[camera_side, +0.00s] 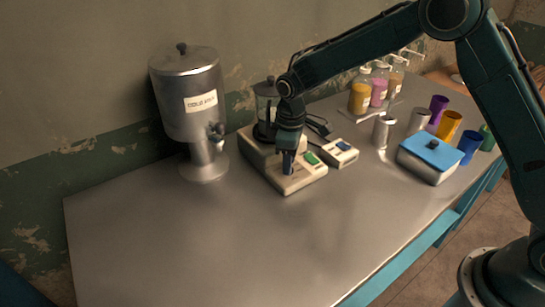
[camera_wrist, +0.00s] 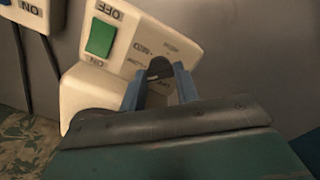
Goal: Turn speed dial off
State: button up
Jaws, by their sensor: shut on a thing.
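A cream-coloured blender base (camera_side: 307,178) stands on the metal table, with its glass jar at the back. Its front panel (camera_wrist: 140,40) shows in the wrist view, with HIGH, MED, LOW and OFF markings and a green ON/OFF switch (camera_wrist: 101,38). The dark speed dial (camera_wrist: 159,68) sits between the two blue fingers of my gripper (camera_wrist: 160,85), which are shut on it. The dial's pointer direction is hard to tell. In the side view my gripper (camera_side: 288,162) reaches down to the front panel and hides the dial.
A small switch box (camera_side: 340,153) stands right of the blender. A metal cold-milk dispenser (camera_side: 190,95) is at the left. Cups, a blue-lidded box (camera_side: 432,155) and syrup bottles (camera_side: 378,85) stand at the right. The table's front left is clear.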

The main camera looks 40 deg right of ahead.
jog(key=n, duration=0.6)
jog(key=shift+r+n, duration=0.1)
jog(key=shift+n, duration=0.2)
dwell(0.4)
jog(key=o, duration=1)
jog(key=shift+r, duration=0.1)
notch_tip(320, 180, up, 14)
jog(key=shift+f, duration=0.2)
